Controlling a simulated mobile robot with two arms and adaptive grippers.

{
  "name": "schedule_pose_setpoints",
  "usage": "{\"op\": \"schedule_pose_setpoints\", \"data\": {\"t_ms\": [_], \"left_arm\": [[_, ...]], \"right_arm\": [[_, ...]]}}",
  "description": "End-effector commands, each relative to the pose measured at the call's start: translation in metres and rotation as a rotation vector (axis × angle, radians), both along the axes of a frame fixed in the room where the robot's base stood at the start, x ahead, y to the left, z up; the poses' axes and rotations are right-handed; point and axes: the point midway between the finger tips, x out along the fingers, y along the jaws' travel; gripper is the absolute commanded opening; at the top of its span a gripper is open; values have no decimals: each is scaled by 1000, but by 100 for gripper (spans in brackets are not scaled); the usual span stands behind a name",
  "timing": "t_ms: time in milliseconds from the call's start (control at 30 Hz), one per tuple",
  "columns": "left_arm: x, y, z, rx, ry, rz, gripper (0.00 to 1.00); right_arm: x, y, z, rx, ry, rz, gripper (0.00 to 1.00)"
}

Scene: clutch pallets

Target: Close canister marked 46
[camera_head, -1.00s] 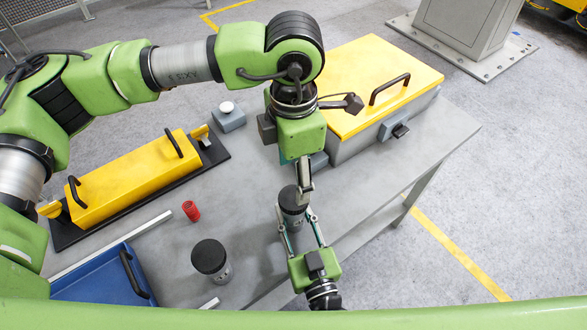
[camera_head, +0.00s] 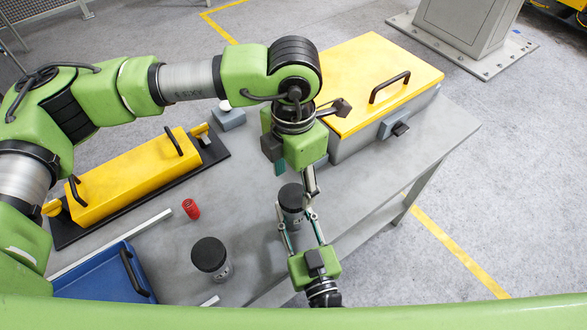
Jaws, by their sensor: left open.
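A dark canister (camera_head: 292,217) with a black lid (camera_head: 291,196) stands at the table's front edge; no number on it is legible. My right gripper (camera_head: 296,212) comes up from the bottom, with one finger on each side of this canister, seemingly closed on its body. My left gripper (camera_head: 296,178) points down just above and behind the lid, its fingers apart and empty. A second canister (camera_head: 222,271) with a black lid (camera_head: 208,254) stands upright to the left, apart from both grippers; its marking cannot be read either.
A red cylinder (camera_head: 191,209) stands on the grey table (camera_head: 330,213). A blue tray (camera_head: 105,272) is at the front left, a yellow handled box (camera_head: 130,178) at left, and a large yellow-lidded case (camera_head: 370,80) at back right. The table's right part is clear.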

Motion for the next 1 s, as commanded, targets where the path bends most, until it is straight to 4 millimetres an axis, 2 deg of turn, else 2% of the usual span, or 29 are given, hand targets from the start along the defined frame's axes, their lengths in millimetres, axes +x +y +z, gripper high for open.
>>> {"op": "schedule_pose_setpoints", "data": {"t_ms": [100,300,667,800,833,1000], "left_arm": [[-1,0,-19,0,3,0,57],[0,0,-39,0,1,1,57],[0,0,-44,-1,-1,0,57],[0,0,-44,-1,-1,0,23],[0,0,-44,-1,-1,0,18],[0,0,-44,-1,-1,-34,18]], "right_arm": [[0,0,1,1,-2,-1,0],[0,0,1,1,-2,-1,0],[0,0,1,1,-2,-1,0],[0,0,1,1,-2,-1,0],[0,0,1,1,-2,-1,0],[0,0,1,1,-2,-1,0]]}}
